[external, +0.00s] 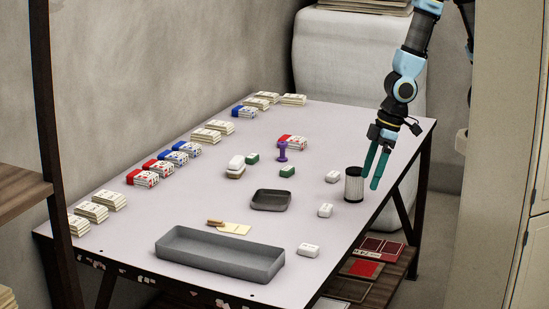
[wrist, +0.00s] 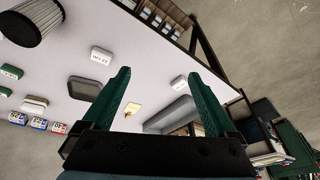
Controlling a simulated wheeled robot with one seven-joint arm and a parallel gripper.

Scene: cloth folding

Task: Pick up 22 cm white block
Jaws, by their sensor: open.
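Three small white blocks lie apart on the right half of the table: a back one (external: 333,176), a middle one (external: 325,210) and a front one (external: 308,250). They bear dark marks too small to read surely, so I cannot tell which is the 22 cm block. In the wrist view, one white block (wrist: 101,54) lies left of my fingers and another (wrist: 179,82) shows between them, farther off. My gripper (external: 371,181) has green fingers, open and empty, pointing down near the table's right edge. It also shows in the wrist view (wrist: 158,74).
A dark mesh cylinder (external: 354,187) stands close left of my gripper in the picture. A small dark tray (external: 270,207) and a long grey tray (external: 218,270) lie toward the front. Green blocks, a purple object (external: 282,150) and a white-and-tan block (external: 236,163) are farther left.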

